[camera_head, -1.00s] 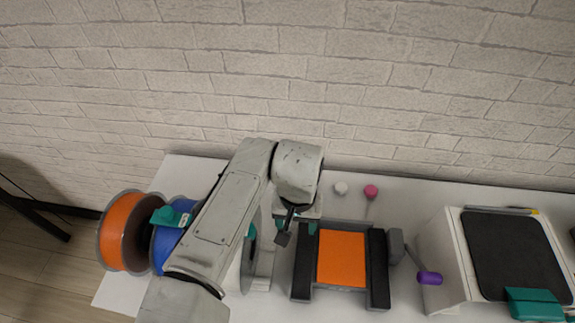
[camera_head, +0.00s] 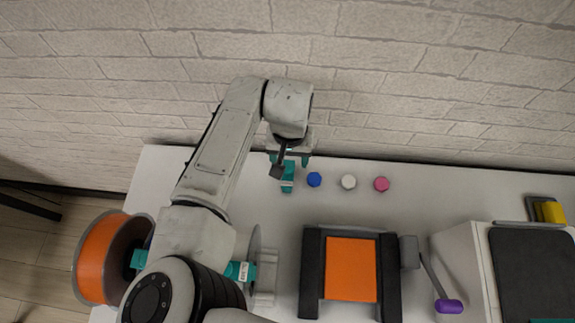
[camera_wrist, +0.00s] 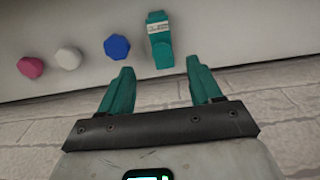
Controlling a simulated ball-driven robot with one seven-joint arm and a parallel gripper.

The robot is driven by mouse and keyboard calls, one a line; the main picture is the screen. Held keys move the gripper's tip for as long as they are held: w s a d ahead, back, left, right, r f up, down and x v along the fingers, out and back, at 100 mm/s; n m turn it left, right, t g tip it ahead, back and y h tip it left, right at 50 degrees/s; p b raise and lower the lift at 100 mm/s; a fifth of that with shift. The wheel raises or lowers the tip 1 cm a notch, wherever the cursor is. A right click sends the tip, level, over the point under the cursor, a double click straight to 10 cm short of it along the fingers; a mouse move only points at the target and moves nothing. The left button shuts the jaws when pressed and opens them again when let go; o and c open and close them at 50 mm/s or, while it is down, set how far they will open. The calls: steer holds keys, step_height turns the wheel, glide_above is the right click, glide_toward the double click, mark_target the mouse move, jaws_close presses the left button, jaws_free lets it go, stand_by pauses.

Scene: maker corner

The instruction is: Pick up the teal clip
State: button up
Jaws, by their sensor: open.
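The teal clip (camera_head: 287,181) lies on the white table near the back, left of the blue knob, partly hidden by my gripper in the head view. In the wrist view the teal clip (camera_wrist: 159,45) shows a white label and lies just beyond my fingertips, roughly in line with the gap between them. My gripper (camera_wrist: 160,76) has two teal fingers spread apart with nothing between them. In the head view my gripper (camera_head: 289,158) hangs by the clip; whether it touches is unclear.
Blue (camera_head: 314,179), white (camera_head: 348,182) and pink (camera_head: 381,184) knobs stand in a row to the right. A black frame with an orange plate (camera_head: 351,269) sits in front. An orange spool (camera_head: 98,258) is at left. A white machine with a dark top (camera_head: 530,270) is at right.

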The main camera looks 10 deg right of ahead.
mark_target(288, 169)
steer(key=shift+a+f+p, duration=0.15)
steer(key=shift+f+p, duration=0.5)
steer(key=shift+f, duration=3.3)
steer(key=shift+c, duration=0.4)
steer(key=c, duration=1)
